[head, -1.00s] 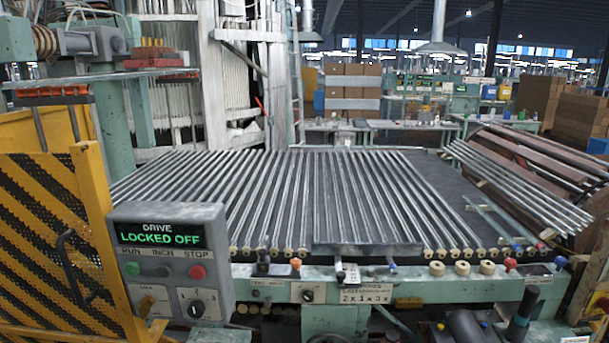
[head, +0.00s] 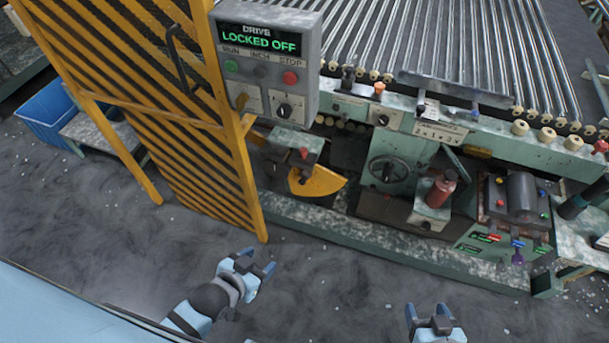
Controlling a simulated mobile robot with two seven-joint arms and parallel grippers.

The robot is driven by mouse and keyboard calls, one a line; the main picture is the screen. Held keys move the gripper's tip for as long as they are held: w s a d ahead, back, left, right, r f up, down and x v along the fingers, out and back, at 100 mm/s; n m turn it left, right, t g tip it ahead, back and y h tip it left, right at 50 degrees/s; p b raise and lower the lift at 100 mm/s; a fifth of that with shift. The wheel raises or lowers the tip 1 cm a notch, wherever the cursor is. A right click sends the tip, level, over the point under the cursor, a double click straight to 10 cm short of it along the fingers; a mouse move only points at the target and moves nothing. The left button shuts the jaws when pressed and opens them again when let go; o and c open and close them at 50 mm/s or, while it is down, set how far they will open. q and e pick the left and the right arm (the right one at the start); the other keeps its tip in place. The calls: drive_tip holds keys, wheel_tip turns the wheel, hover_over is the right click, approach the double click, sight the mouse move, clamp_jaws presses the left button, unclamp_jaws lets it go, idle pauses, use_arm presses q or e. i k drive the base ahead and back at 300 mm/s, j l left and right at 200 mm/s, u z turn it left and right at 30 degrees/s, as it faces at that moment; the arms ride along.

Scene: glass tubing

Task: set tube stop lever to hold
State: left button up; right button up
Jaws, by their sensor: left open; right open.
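The machine front carries several small levers and knobs, and I cannot tell for certain which is the tube stop lever. A black-knobbed lever (head: 348,75) and an orange-knobbed one (head: 379,88) stand on the front rail, right of the control box. A pale lever or tab (head: 422,106) sits at the front edge of the grey plate, above a label plate (head: 440,132). My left gripper (head: 258,263) is open and empty over the floor, before the machine. My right gripper (head: 427,312) is open and empty at the bottom edge. Neither touches anything.
The grey control box (head: 265,62) reads "LOCKED OFF". A yellow slatted guard (head: 165,90) stands left of it. Below the rail are a handwheel (head: 389,170), a yellow quadrant (head: 318,182) and a red cylinder (head: 440,190). Bare floor (head: 340,275) lies before the machine.

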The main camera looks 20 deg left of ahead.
sight(344, 116)
drive_tip(key=i+j+z, duration=0.25)
drive_tip(key=i, duration=0.25)
drive_tip(key=i+j+z, duration=0.1)
drive_tip(key=i+z, duration=0.15)
drive_tip(key=i, duration=0.3)
